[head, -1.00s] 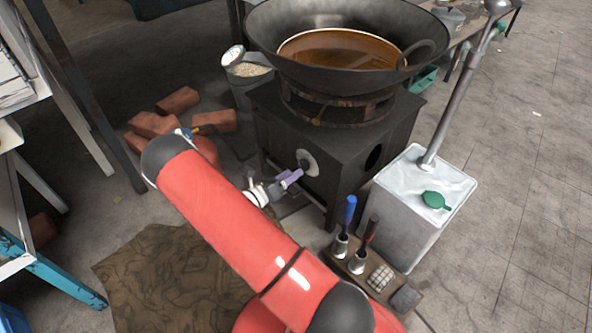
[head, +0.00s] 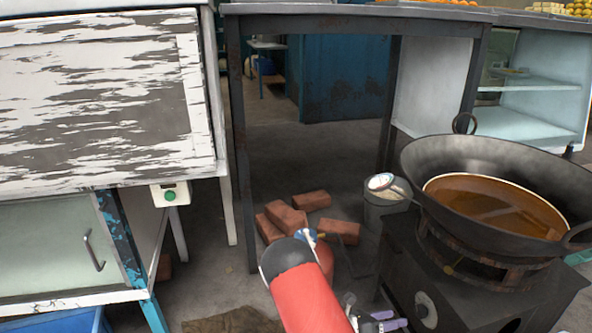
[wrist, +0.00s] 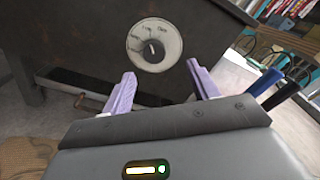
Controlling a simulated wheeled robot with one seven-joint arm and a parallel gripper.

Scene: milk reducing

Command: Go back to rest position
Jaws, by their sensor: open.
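My gripper (wrist: 160,88) has two purple fingers, set wide apart with nothing between them in the wrist view. A round white dial with a dark knob (wrist: 154,45) is on the dark stove front, beyond the fingertips and apart from them. In the head view my gripper (head: 398,324) is at the bottom edge, just left of the stove's dial (head: 426,308), partly cut off. My red arm comes up from the bottom. The dark stove (head: 400,262) carries a large black wok (head: 425,160) holding brown liquid (head: 490,205).
Several red bricks (head: 285,217) lie on the floor left of the stove. A grey bucket (head: 378,212) stands beside it. A peeling white cabinet (head: 100,95) is at the left. A dark table frame (head: 238,150) stands behind. Blue and dark handles (wrist: 275,88) are at the right in the wrist view.

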